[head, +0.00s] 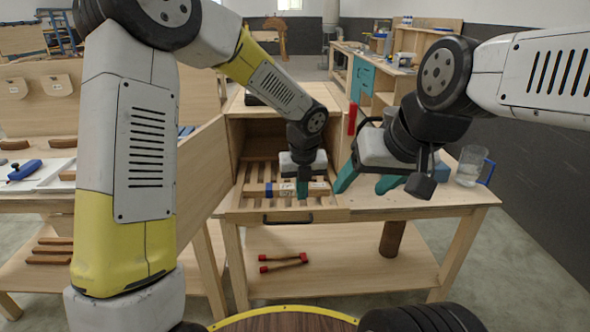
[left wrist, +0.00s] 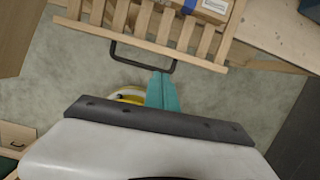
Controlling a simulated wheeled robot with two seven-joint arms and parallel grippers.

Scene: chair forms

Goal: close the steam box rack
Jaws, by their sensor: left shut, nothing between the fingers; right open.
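The steam box (head: 237,125) is a wooden cabinet on a bench, with its door (head: 203,165) swung open at the left. Its slatted rack (head: 250,203) sticks out of the front and has a dark bar handle (head: 287,218). A wooden piece with a blue band (head: 258,190) lies across the slats. My left gripper (head: 303,188) is shut and empty at the rack's front; in the left wrist view its teal fingertips (left wrist: 161,76) are close to the handle (left wrist: 140,58). Contact cannot be told. My right gripper (head: 366,184) is open and empty, right of the rack.
A glass mug (head: 472,165) with a blue handle stands at the bench's right end. A red-handled tool (head: 284,262) and a brown cylinder (head: 393,238) are on the lower shelf. Another bench (head: 35,190) with tools is at the left.

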